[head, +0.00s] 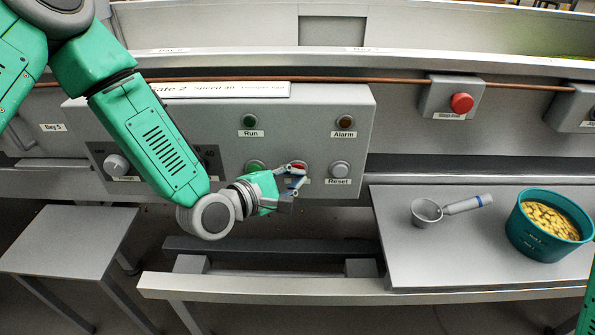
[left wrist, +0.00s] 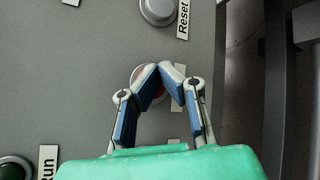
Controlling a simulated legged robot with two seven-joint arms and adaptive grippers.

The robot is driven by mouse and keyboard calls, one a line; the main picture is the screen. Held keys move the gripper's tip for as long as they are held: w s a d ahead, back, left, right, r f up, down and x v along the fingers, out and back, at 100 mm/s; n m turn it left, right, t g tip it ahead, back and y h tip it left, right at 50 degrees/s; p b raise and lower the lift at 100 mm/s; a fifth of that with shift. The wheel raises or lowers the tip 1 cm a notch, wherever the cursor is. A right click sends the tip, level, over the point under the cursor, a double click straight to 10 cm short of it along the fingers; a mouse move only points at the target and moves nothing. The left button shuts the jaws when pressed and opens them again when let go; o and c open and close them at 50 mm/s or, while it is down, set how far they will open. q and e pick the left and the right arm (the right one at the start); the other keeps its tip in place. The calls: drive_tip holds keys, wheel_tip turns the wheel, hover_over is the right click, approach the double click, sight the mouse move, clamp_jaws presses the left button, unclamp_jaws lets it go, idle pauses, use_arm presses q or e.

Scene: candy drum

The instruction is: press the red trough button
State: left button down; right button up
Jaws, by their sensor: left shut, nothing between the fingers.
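A red button (head: 299,165) sits on the grey control panel (head: 225,115), between a green button (head: 255,167) and the grey Reset button (head: 339,169). My left gripper (head: 297,178) is at this red button and partly covers it and its label. In the left wrist view the shut, empty fingers (left wrist: 159,72) lie over the red button (left wrist: 151,88), whose ring shows around the tips. I cannot tell whether they touch it. A second red button (head: 461,103) stands on a separate grey box to the right, clear of my arm; its label is too small to read. My right gripper is out of view.
The Run button (head: 250,121) and Alarm lamp (head: 345,122) are above, a knob (head: 117,165) at left. A metal scoop (head: 427,211) and teal tub (head: 533,240) of yellow candy stand on the right table (head: 400,255). A copper-coloured pipe (head: 395,80) runs above the panel.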

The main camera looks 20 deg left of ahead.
use_arm(q)
drive_tip(key=shift+s, duration=0.1)
drive_tip(key=shift+s+d, duration=0.2)
drive_tip(key=shift+s, duration=0.5)
drive_tip(key=s, duration=0.2)
drive_tip(key=s+d, duration=0.1)
drive_tip(key=s, duration=0.1)
drive_tip(key=shift+s+d, duration=0.2)
drive_tip(key=shift+s, duration=0.2)
idle(0.6)
drive_tip(key=s+a+f+m+g+y+p, duration=0.1)
drive_tip(key=s+f+m+g+p, duration=0.1)
drive_tip(key=s+f+m+g, duration=0.35)
drive_tip(key=s+a+f+m+g+y, duration=0.2)
drive_tip(key=s+a+f+m, duration=0.2)
drive_tip(key=s, duration=0.3)
drive_tip(key=s+a+f+m+g+y+p, duration=0.1)
drive_tip(key=s+a+f+m+g+y, duration=0.1)
drive_tip(key=s+a+f+m+g, duration=0.1)
drive_tip(key=s+a+f+m+g+y+p, duration=0.1)
drive_tip(key=s+a+f+m, duration=0.4)
drive_tip(key=s, duration=0.5)
drive_tip(key=shift+s+a+f+m+g+y, duration=0.3)
drive_tip(key=shift+a+m+g+y, duration=0.4)
drive_tip(key=shift+m, duration=0.25)
